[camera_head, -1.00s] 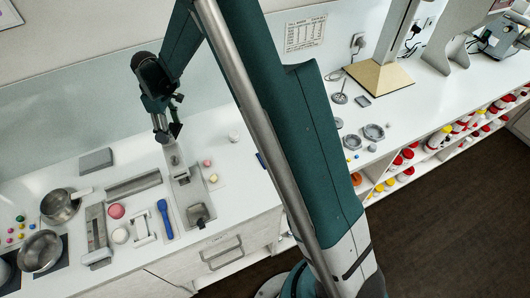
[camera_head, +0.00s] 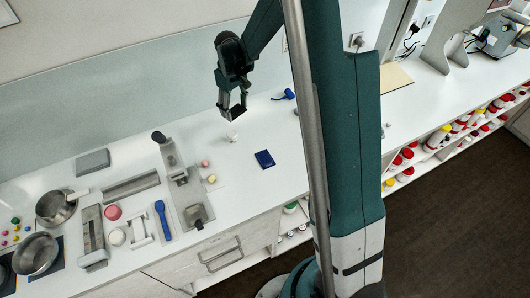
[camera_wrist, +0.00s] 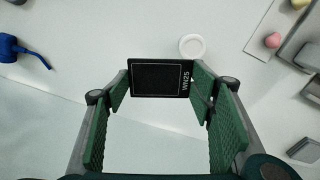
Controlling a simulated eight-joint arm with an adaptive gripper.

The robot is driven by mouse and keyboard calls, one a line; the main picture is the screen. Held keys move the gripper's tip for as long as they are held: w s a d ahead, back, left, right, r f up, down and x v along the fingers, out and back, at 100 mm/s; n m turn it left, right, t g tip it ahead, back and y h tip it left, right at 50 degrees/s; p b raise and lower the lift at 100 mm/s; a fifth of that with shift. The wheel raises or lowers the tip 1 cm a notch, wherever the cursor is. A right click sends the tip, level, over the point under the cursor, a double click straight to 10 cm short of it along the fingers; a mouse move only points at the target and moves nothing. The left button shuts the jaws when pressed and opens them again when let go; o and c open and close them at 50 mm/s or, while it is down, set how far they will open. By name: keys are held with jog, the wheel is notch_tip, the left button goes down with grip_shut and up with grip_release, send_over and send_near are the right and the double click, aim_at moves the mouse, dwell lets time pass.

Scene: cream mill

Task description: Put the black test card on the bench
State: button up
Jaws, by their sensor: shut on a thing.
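The black test card (camera_wrist: 160,79), a flat dark rectangle with a thin pale outline and small white lettering at its right side, is held at the fingertips of my gripper (camera_wrist: 161,82) in the wrist view. The fingers press on its left and right edges. In the head view my gripper (camera_head: 235,112) hangs above the white bench (camera_head: 235,172), near the back wall, clear of the surface. The card is hard to make out there.
A small white round piece (camera_head: 233,137) stands beneath my gripper. A dark blue flat item (camera_head: 264,159) and a blue tool (camera_head: 285,95) lie on the bench. A metal device (camera_head: 184,178), pans and trays crowd the left. Bare bench surrounds the blue item.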

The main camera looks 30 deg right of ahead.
jog(key=s+d+m, duration=0.2)
jog(key=d, duration=0.6)
jog(key=s+d+m, duration=0.2)
jog(key=s+d, duration=0.1)
jog(key=d, duration=0.4)
jog(key=shift+s+d+f+b, duration=0.15)
jog(key=shift+d+f+b, duration=0.15)
jog(key=shift+d+b, duration=0.1)
jog(key=shift+a+f, duration=0.1)
send_over(273, 126)
jog(key=shift+f, duration=2.85)
jog(key=shift+f+p, duration=0.3)
jog(key=shift+f, duration=1.8)
jog(key=shift+f, duration=0.2)
jog(key=o, duration=0.8)
jog(key=shift+r, duration=0.1)
